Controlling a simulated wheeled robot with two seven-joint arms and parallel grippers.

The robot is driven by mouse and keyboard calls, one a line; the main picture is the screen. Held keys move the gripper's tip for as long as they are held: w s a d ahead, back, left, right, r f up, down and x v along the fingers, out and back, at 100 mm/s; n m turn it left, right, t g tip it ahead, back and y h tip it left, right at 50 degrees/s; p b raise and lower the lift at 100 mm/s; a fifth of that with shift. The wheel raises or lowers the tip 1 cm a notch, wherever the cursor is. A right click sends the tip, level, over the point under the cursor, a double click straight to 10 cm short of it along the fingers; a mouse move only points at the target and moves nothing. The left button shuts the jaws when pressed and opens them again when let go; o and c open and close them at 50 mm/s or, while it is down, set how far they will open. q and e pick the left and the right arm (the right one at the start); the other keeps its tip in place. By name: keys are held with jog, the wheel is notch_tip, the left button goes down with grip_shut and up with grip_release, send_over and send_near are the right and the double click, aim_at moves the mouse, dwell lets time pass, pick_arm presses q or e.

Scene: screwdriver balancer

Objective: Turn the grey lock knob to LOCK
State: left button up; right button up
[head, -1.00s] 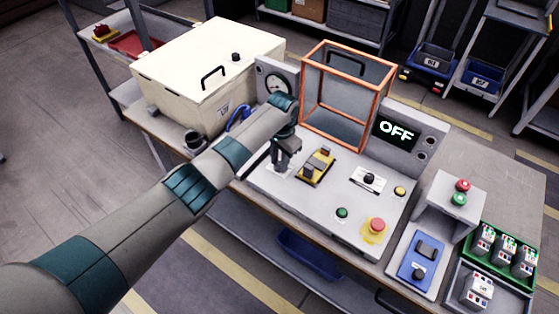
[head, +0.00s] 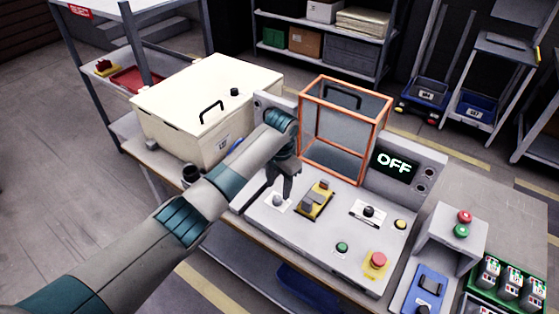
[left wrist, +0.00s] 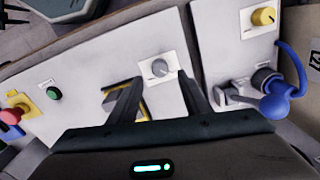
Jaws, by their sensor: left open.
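The grey lock knob (head: 277,200) sits on a white plate at the left end of the machine's sloped panel. In the left wrist view the knob (left wrist: 161,68) is round and grey, with its white plate around it. My left gripper (head: 284,196) is just above and beside the knob in the head view. In the left wrist view its two fingers (left wrist: 160,85) are apart, with the knob beyond and between their tips, and I see no contact. The knob's pointer and the plate's lettering are too small to read. My right gripper is not in view.
A yellow-and-black clamp (head: 315,200) stands right of the knob. A black knob (head: 368,211), a green button (head: 342,247) and a red emergency button (head: 378,261) lie further right. An orange-framed clear guard (head: 345,125) stands behind. A display (head: 394,162) reads OFF.

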aim_at(279, 200)
pick_arm(q)
notch_tip(279, 200, up, 12)
jog(key=b, duration=0.1)
jog(key=shift+s+d+r+b, duration=0.15)
jog(key=shift+s+r+b, duration=0.1)
jog(key=shift+b, duration=0.15)
jog(key=shift+f, duration=0.1)
